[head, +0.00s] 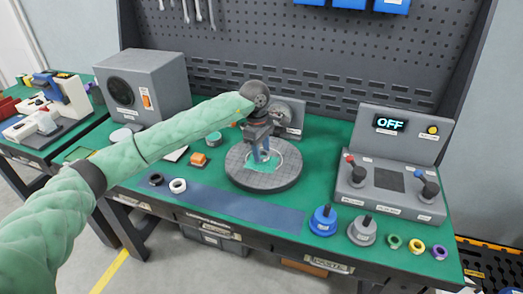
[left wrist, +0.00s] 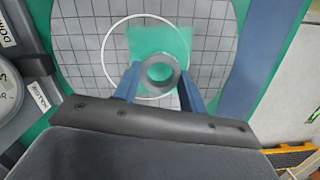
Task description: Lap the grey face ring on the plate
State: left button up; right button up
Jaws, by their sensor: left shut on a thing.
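The lapping plate (head: 285,180) is a round grey disc with a grid and a white circle, standing mid-bench. It also fills much of the left wrist view (left wrist: 85,45), with a green patch inside the circle. My left gripper (head: 262,157) points down over the plate. In the left wrist view, its two blue fingers (left wrist: 159,85) are shut on the grey face ring (left wrist: 147,74) from both sides. The ring lies flat over the green patch; I cannot tell whether it touches the plate. In the head view the ring is too small to make out. My right gripper is out of view.
A control box with an OFF display (head: 390,123) and two joysticks stands right. A blue knobbed part (head: 322,221), a grey one (head: 362,232) and small coloured rings line the front right. A black ring (head: 156,179) and white ring (head: 178,186) lie front left on a blue strip.

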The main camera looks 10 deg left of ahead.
pick_arm(q)
jog(key=shift+f, duration=0.15)
jog(key=shift+f+b, duration=0.7)
jog(key=shift+f, duration=0.1)
jog(key=o, duration=0.9)
jog(key=shift+r+b, duration=0.1)
jog(key=shift+b, duration=0.25)
jog(key=c, duration=0.8)
jog(key=shift+r, duration=0.15)
